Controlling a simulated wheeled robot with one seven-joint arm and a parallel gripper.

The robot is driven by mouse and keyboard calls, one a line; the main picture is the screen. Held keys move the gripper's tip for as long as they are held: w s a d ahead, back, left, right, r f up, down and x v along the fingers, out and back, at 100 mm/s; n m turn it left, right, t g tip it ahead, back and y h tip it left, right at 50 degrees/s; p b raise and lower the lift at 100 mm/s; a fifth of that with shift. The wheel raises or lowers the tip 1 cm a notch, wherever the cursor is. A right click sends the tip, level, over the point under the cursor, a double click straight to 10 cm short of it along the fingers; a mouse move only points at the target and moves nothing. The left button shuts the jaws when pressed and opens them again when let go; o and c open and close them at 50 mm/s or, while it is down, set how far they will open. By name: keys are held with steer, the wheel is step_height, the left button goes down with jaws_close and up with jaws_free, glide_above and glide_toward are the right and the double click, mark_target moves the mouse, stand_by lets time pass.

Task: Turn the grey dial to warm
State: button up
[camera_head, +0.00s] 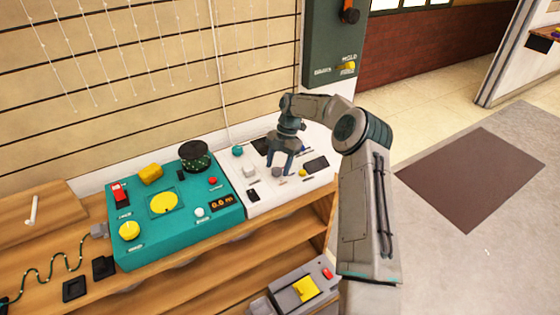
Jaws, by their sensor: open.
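A white panel (262,202) sits on the wooden bench, right of a teal console. A small round grey knob (278,172), likely the grey dial, is on it. Its setting and the labels around it are too small to read, so I cannot tell which mark is warm. My gripper (279,168) points down over the panel with its fingers open, one on each side of the grey knob. I cannot tell whether the fingers touch it.
A pale knob (249,171) and a dark square (315,163) are near my gripper. A green wall box (330,45) hangs behind. A grey box (292,296) sits below.

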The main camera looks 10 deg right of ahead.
steer(key=p+v, duration=0.1)
steer(key=v, duration=1.3)
steer(key=shift+p, duration=0.35)
steer(key=shift+w+a, duration=0.1)
steer(key=s+a+r+m+t+h+p, duration=0.1)
steer(key=s+a+r+m+h+p, duration=0.1)
steer(key=s+a+r+m, duration=0.4)
steer(key=s+a+r+m+t+h+p, duration=0.15)
steer(key=s+r+m, duration=0.25)
steer(key=s+r, duration=0.45)
steer(key=s+d+r+m+t+p, duration=0.1)
steer(key=s+m+p, duration=0.1)
steer(key=s+m, duration=0.6)
steer(key=s+d+r+m+t+p, duration=0.1)
steer(key=s+m, duration=0.7)
steer(key=s, duration=1.1)
steer(key=shift+d+t+p, duration=0.4)
steer(key=shift+d+t, duration=0.15)
